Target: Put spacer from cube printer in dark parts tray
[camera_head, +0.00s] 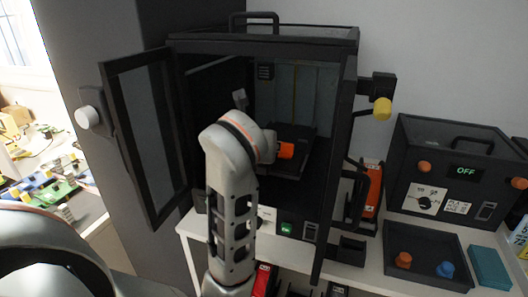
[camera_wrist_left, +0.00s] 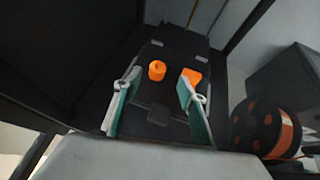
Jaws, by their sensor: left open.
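The cube printer (camera_head: 345,130) is a dark-framed box with its door (camera_head: 150,135) swung open to the left. My left arm reaches into it. In the left wrist view my left gripper (camera_wrist_left: 160,88) is open, its green-padded fingers pointing at the print bed (camera_wrist_left: 170,50). A small orange cylinder with a hole on top, apparently the spacer (camera_wrist_left: 157,69), stands on the bed between the finger lines, not gripped. My arm hides it in the head view. An orange block (camera_wrist_left: 193,75) lies by the right finger; an orange piece also shows in the head view (camera_head: 286,150). The dark parts tray (camera_head: 462,287) is at right.
The tray holds an orange part (camera_head: 403,260) and a blue part (camera_head: 445,269). A teal box (camera_head: 490,266) sits beside it. A dark machine with an OFF display (camera_head: 450,170) stands behind. The printer's side walls and open door bound the arm. An orange-black spool (camera_wrist_left: 265,130) is outside at right.

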